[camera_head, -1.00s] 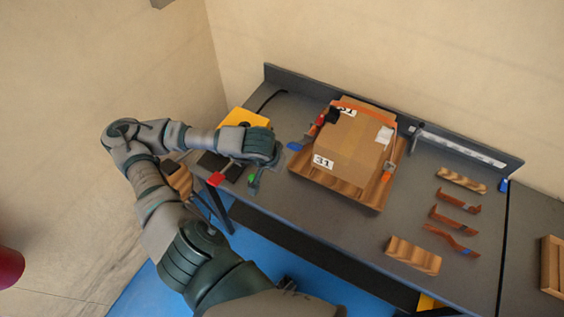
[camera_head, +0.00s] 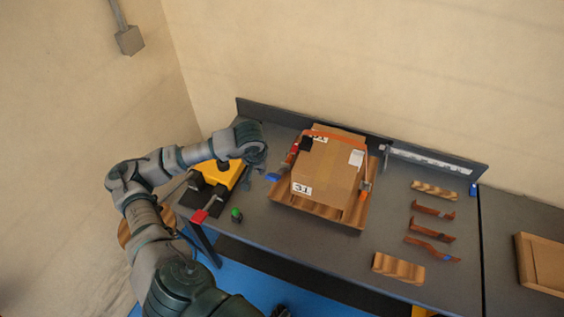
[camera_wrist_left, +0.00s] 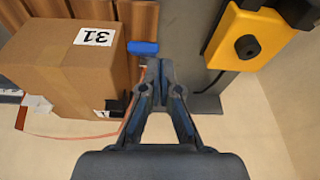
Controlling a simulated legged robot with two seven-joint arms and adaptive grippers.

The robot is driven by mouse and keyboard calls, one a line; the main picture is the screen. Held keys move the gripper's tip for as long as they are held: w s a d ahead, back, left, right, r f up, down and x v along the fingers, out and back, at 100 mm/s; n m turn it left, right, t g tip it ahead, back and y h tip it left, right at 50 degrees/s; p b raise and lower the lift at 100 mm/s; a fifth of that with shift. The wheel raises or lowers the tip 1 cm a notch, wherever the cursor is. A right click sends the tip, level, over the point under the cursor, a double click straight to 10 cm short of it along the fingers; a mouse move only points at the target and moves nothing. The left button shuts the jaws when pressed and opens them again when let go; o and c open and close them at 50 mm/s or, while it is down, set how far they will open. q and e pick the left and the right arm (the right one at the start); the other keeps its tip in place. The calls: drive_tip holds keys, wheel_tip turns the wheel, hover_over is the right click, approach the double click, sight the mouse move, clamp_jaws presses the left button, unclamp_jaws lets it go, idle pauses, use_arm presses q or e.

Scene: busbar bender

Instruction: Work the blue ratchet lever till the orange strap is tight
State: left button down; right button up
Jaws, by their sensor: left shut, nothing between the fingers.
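The cardboard box (camera_head: 325,175) sits on a wooden pallet (camera_head: 350,217), with the orange strap (camera_head: 336,134) running over it. The blue ratchet lever (camera_head: 273,177) sticks out at the box's left side. In the left wrist view the blue lever end (camera_wrist_left: 143,47) is just beyond my fingertips, slightly left. My left gripper (camera_head: 259,165) is at the lever's upper left in the head view. In the left wrist view its fingers (camera_wrist_left: 160,72) are together and empty, seemingly apart from the lever. A thin length of strap (camera_wrist_left: 90,136) shows beside the box (camera_wrist_left: 70,65). My right gripper is out of view.
A yellow machine (camera_head: 222,173) stands left of my gripper, with a red-ended handle (camera_head: 199,216) and a green button (camera_head: 237,214) in front. Bent copper bars (camera_head: 433,227) and wood blocks (camera_head: 398,268) lie at right. The bench front is clear.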

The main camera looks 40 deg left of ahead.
use_arm(q)
drive_tip(key=w+r+g+h+p, duration=0.1)
drive_tip(key=w+r+g+p, duration=0.2)
drive_tip(key=w+r, duration=0.4)
drive_tip(key=shift+w+a+r+m+p, duration=0.2)
drive_tip(key=shift+w+r+m+p, duration=0.2)
drive_tip(key=shift+w+p, duration=0.35)
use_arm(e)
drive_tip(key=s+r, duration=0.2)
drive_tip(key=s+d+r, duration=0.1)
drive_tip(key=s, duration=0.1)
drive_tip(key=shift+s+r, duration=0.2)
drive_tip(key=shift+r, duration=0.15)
use_arm(q)
drive_tip(key=shift+s, duration=0.1)
drive_tip(key=p, duration=0.2)
hover_over(273, 174)
drive_tip(key=w, duration=0.3)
wheel_tip(273, 174, down, 9)
drive_tip(key=s+f, duration=0.1)
drive_tip(key=s+f+p, duration=0.1)
drive_tip(key=f, duration=0.1)
drive_tip(key=shift+s+f, duration=0.1)
drive_tip(key=shift+s, duration=0.05)
drive_tip(key=shift+s+f, duration=0.35)
drive_tip(key=shift+f, duration=0.1)
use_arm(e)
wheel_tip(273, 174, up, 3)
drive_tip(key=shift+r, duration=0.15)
